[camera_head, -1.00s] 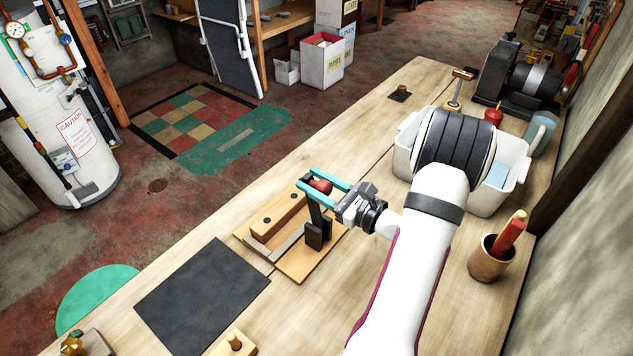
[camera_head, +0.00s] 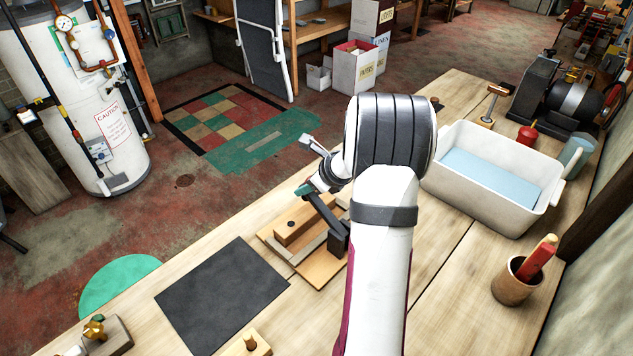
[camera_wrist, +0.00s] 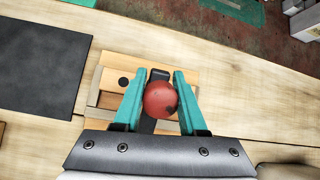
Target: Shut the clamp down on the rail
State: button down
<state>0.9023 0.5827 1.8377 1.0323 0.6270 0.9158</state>
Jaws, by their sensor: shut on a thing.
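The clamp is a black lever (camera_head: 322,212) on a dark base (camera_head: 339,238), fixed to a light wooden board (camera_head: 318,271). The lever slopes up and left from its base, over the wooden rail (camera_head: 293,231), with its end raised. In the wrist view the red ball knob (camera_wrist: 160,98) of the lever sits between the teal fingers of my gripper (camera_wrist: 163,76), which is shut on it. In the head view my gripper (camera_head: 304,189) is partly hidden by my arm, and the knob is hidden.
A black mat (camera_head: 222,295) lies left of the board. A white bin (camera_head: 545,190) with a blue inside stands to the right, and a wooden cup (camera_head: 512,285) holds a red-handled tool. A small wooden peg block (camera_head: 250,345) is at the front.

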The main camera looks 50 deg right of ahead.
aim_at(302, 209)
jog(key=f, duration=0.1)
jog(key=w+f+g, duration=0.1)
jog(key=w+f, duration=0.1)
jog(key=shift+d+f+g, duration=0.15)
jog(key=shift+f+g, duration=0.1)
jog(key=shift+g, duration=0.15)
jog(key=shift+w+f, duration=0.2)
jog(key=shift+f, duration=1.5)
jog(key=shift+c, duration=2.4)
grip_release()
jog(key=shift+w, duration=0.1)
jog(key=shift+r, duration=0.1)
